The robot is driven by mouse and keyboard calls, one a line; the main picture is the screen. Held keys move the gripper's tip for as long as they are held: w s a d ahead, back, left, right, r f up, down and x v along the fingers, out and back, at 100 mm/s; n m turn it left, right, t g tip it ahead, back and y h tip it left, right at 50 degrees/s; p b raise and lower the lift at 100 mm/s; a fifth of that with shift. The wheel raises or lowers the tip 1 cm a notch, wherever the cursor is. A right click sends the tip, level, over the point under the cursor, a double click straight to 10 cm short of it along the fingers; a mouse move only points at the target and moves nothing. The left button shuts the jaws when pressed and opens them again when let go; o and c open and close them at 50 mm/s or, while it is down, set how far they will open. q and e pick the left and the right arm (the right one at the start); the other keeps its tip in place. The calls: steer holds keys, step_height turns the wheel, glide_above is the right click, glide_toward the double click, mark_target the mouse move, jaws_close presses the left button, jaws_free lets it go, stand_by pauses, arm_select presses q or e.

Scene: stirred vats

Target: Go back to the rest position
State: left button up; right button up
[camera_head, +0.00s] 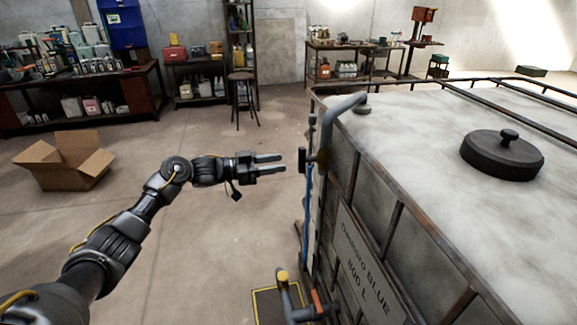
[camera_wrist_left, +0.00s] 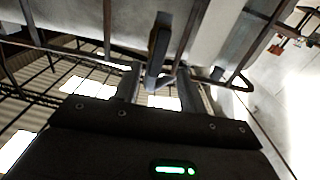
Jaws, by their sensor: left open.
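My left gripper (camera_head: 270,163) is open and empty in the head view, its two fingers pointing right. It is in the air just left of the caged vat (camera_head: 380,170). I cannot tell exactly what that piece is. My right gripper is not in view.
The vat has a dark round lid (camera_head: 502,155) on its pale top and a label on its side. A lower pipe with a yellow cap (camera_head: 283,277) stands at its foot. An open cardboard box (camera_head: 65,162) lies on the left floor. A stool (camera_head: 243,95) and workbenches are behind. The middle floor is clear.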

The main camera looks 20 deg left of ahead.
arm_select(q)
steer(key=shift+s+a, duration=0.2)
steer(key=shift+a, duration=0.1)
